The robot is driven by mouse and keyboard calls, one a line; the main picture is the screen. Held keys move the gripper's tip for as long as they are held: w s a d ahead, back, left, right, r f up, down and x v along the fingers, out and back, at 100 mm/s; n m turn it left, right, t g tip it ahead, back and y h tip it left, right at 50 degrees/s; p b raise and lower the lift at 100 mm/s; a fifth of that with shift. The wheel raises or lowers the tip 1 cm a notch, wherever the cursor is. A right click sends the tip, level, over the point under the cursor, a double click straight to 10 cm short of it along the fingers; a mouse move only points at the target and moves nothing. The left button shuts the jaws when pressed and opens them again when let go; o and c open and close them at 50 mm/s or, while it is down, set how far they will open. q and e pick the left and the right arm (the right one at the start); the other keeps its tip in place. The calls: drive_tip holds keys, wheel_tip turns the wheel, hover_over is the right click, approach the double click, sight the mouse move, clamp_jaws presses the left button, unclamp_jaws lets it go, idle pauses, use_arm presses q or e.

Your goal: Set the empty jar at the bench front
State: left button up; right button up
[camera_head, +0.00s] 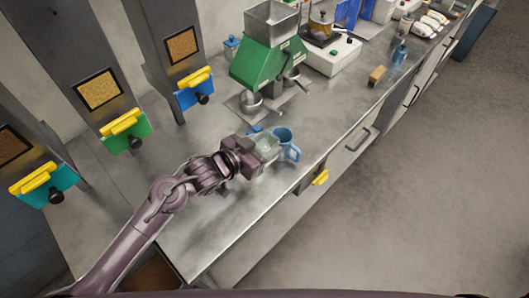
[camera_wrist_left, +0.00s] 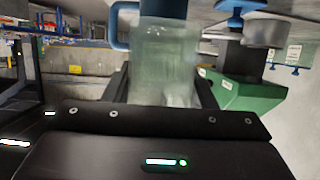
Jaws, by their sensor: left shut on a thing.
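My left gripper (camera_head: 258,151) is low over the front part of the steel bench (camera_head: 222,217), shut on a clear, greenish see-through jar (camera_head: 267,145). In the left wrist view the jar (camera_wrist_left: 163,65) stands between the two dark fingers and looks empty. The head view does not show clearly whether its base touches the bench. My right gripper is not in view.
A green machine (camera_head: 262,68) with a metal hopper stands behind the jar. Bins with yellow-handled gates, one with a blue plate (camera_head: 195,92), line the back. A wooden brush (camera_head: 377,75) lies further right. The bench front left of the jar is clear.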

sight(265, 148)
use_arm(q)
wheel_tip(265, 148, down, 4)
drive_tip(key=shift+r, duration=0.1)
drive_tip(key=shift+f, duration=0.3)
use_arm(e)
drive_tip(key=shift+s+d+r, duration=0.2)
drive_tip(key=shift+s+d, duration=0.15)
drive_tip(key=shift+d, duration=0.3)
use_arm(q)
drive_tip(key=shift+f, duration=0.15)
drive_tip(key=o, duration=1)
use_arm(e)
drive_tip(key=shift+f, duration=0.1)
